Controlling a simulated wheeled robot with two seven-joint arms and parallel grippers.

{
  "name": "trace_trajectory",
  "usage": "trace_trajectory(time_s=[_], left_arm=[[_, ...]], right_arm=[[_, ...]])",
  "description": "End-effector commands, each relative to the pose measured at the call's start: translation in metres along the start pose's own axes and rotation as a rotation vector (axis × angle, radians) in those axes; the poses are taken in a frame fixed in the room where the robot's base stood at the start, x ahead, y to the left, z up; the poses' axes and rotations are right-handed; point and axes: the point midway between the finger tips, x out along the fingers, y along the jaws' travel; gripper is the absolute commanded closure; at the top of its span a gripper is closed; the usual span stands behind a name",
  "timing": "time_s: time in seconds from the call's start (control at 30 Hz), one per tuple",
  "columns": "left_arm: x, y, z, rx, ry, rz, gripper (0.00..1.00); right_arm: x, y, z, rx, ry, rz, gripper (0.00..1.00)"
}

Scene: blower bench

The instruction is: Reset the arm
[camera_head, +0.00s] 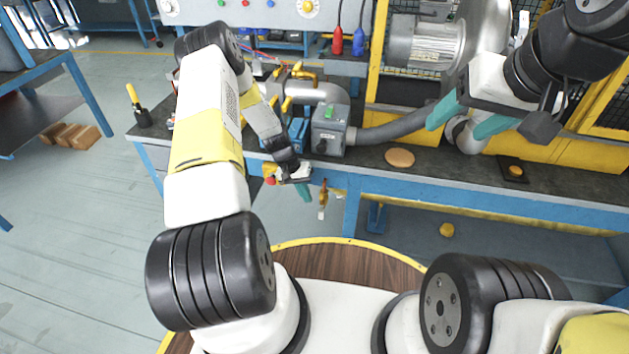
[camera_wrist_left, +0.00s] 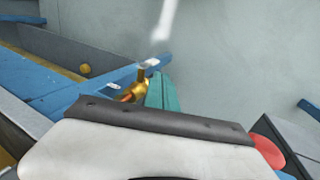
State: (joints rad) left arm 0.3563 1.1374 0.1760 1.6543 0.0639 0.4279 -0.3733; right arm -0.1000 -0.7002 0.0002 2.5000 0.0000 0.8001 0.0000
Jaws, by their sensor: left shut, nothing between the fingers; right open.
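My left arm comes in from the left in the head view and bends down at the bench's front edge. My left gripper (camera_head: 303,191) hangs at that edge, its teal fingers shut and empty. In the left wrist view the shut teal fingers (camera_wrist_left: 161,92) show beside a brass valve (camera_wrist_left: 140,88); whether they touch it, I cannot tell. The brass valve also shows in the head view (camera_head: 323,198), just right of the gripper. My right gripper (camera_head: 468,120) is open and empty above the right part of the bench, its teal fingers spread apart.
The blue bench (camera_head: 450,192) runs across the view. On it are a grey box with a green button (camera_head: 329,132), a grey hose (camera_head: 395,126), a round tan disc (camera_head: 400,158) and a blower (camera_head: 430,45). A yellow knob (camera_head: 447,230) sits below.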

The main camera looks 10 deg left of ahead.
Motion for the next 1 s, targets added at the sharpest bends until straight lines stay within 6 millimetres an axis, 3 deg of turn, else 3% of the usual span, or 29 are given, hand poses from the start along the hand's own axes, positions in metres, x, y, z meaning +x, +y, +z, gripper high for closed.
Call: trace_trajectory(time_s=[0.1, 0.47, 0.57, 0.73, 1.0], left_arm=[[-0.015, 0.003, -0.004, 0.001, 0.001, -0.002, 1.0], [-0.037, 0.009, -0.008, 0.008, 0.008, -0.012, 1.0], [-0.07, 0.018, -0.013, 0.022, 0.027, -0.033, 1.0], [-0.16, 0.049, -0.015, 0.057, 0.082, -0.089, 1.0], [-0.291, 0.106, 0.021, 0.095, 0.185, -0.166, 1.0]], right_arm=[[0.0, 0.0, 0.0, 0.0, 0.0, 0.0, 0.37], [0.0, 0.0, 0.0, 0.0, 0.0, 0.0, 0.37], [0.0, 0.0, 0.0, 0.0, 0.0, 0.0, 0.37], [0.0, 0.0, 0.0, 0.0, 0.0, 0.0, 0.37], [0.0, 0.0, 0.0, 0.0, 0.0, 0.0, 0.37]])
